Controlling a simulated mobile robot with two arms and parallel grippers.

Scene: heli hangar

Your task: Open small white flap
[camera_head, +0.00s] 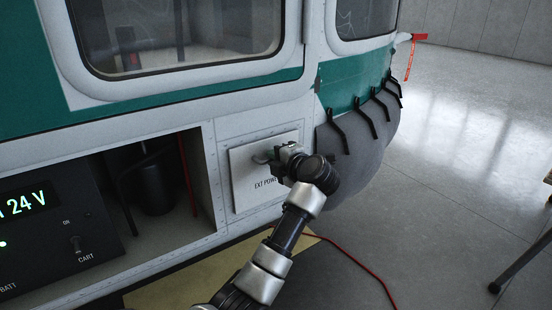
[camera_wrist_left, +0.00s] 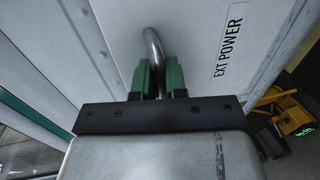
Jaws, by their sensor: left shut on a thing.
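The small white flap (camera_head: 246,188), marked EXT POWER, sits low on the helicopter's side, right of an open bay. It also fills much of the left wrist view (camera_wrist_left: 205,30). I cannot tell whether it stands slightly proud of the hull. Its curved metal handle (camera_wrist_left: 152,45) sticks out from the face and shows partly in the head view (camera_head: 262,156). My left gripper (camera_head: 279,156) is at the flap's upper right, with its green-lined fingers (camera_wrist_left: 158,78) shut on the handle. The gripper and wrist hide part of the label in the head view. My right gripper is not in view.
The open bay (camera_head: 208,180) left of the flap holds a panel (camera_head: 60,225) reading 24 V. Black hooks (camera_head: 365,115) line a grey bulge to the right. A red cable (camera_head: 350,262) lies on the floor. A yellow object (camera_wrist_left: 290,115) shows in the wrist view.

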